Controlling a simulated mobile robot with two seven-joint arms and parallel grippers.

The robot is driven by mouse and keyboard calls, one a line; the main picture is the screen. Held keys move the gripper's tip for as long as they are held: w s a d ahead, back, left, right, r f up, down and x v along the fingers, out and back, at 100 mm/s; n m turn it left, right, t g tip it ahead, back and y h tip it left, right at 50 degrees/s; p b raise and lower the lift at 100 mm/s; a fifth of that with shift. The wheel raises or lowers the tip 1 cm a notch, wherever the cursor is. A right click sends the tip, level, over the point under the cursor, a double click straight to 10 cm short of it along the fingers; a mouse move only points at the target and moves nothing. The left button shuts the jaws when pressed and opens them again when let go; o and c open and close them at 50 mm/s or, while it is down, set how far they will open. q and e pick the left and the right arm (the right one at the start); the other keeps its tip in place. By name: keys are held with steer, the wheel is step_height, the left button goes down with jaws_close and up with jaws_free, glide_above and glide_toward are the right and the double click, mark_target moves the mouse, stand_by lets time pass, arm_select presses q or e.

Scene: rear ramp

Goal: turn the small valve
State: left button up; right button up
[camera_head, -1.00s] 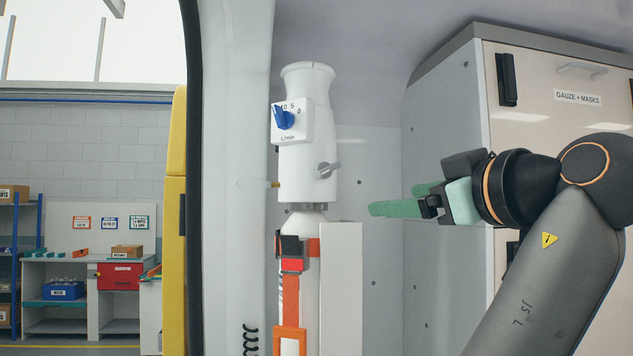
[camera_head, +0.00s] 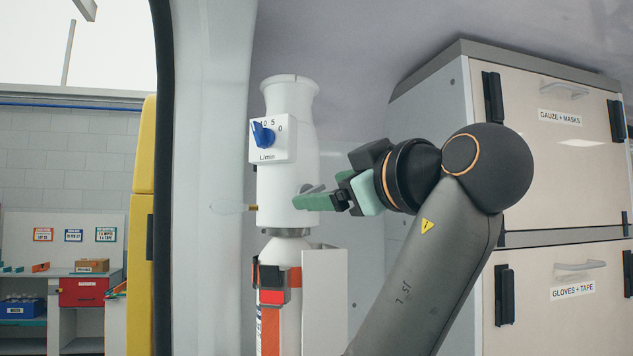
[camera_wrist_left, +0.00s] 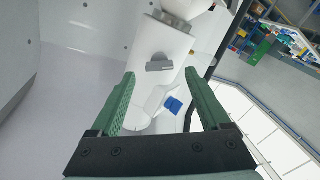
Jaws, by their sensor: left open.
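The small valve is a short grey lever (camera_head: 308,188) on the right side of the white regulator head (camera_head: 288,205) atop a cylinder. It also shows in the left wrist view (camera_wrist_left: 159,66), lying crosswise between the lines of the two fingers, level with or just past their tips. My left gripper (camera_head: 310,201) has green fingers; it is open and empty, with its tips at the lever. In the head view the fingers partly cover the lever, and I cannot tell whether they touch it. My right gripper is not in view.
A blue knob (camera_head: 263,134) with a flow scale sits on the regulator's front. Below are the strapped cylinder (camera_head: 270,325) and a white panel (camera_head: 324,300) beside it. Cabinets labelled gauze and gloves (camera_head: 565,160) stand at right. A yellow edge (camera_head: 143,200) and workbench are at left.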

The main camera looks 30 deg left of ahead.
mark_target(314, 191)
arm_select(q)
steer(key=shift+p+x, duration=0.3)
steer(key=shift+x, duration=1.4)
jaws_close()
